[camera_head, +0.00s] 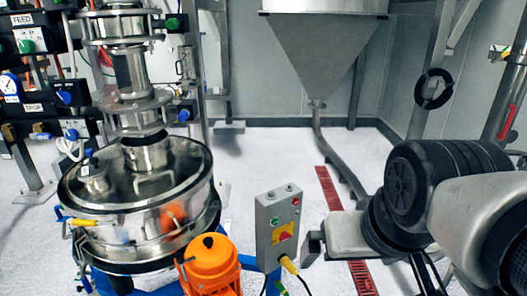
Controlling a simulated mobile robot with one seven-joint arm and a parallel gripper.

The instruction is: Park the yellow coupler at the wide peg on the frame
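The yellow coupler (289,265) sits at the lower end of the grey control box (278,228), with a cable trailing down from it. It looks plugged into the underside of the box. My gripper (312,243) reaches in from the right, beside the box and a little above and right of the coupler, with a small gap between. I see it side-on, so its finger opening is not clear. The blue frame (250,263) shows behind and below the box. I cannot make out a wide peg on it; much of the frame is hidden or out of view.
The steel sifter (140,225) fills the left, with an orange motor (209,262) close to the control box. A steel hopper (317,50) hangs at the back with a pipe running down to the floor. Red floor grating (327,187) lies behind my gripper. Open floor shows in the middle.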

